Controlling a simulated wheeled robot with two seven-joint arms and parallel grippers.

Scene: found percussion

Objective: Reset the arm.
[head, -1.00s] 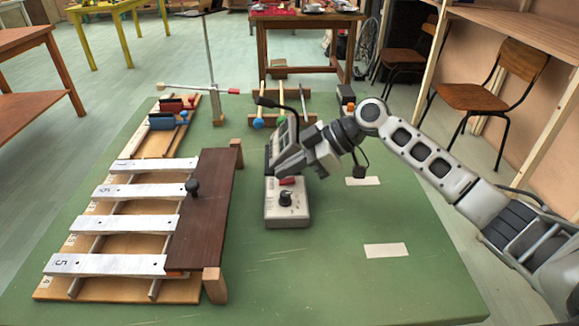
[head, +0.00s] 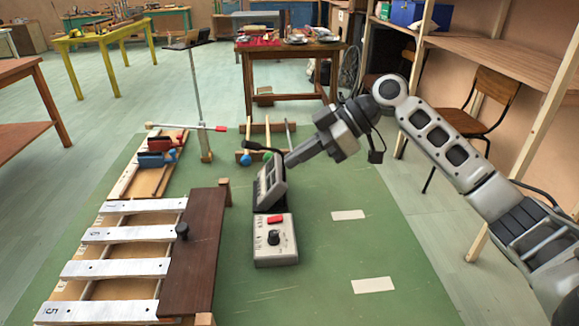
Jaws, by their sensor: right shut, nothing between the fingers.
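My right arm comes in from the right, and its gripper (head: 289,160) is shut and empty. The gripper points left, just above and right of the upright panel of a small grey control box. The box (head: 276,252) stands on the green table, with a red switch (head: 275,219) and a black knob (head: 274,238) on its top. The gripper looks apart from the box, though the gap is hard to judge. My left gripper is not in view.
Metal bars numbered on a wooden frame (head: 118,268) lie at the left, partly under a dark brown board (head: 196,250). A thin stand (head: 198,105) rises behind. The green table (head: 330,285) is clear at the right, apart from two pale strips.

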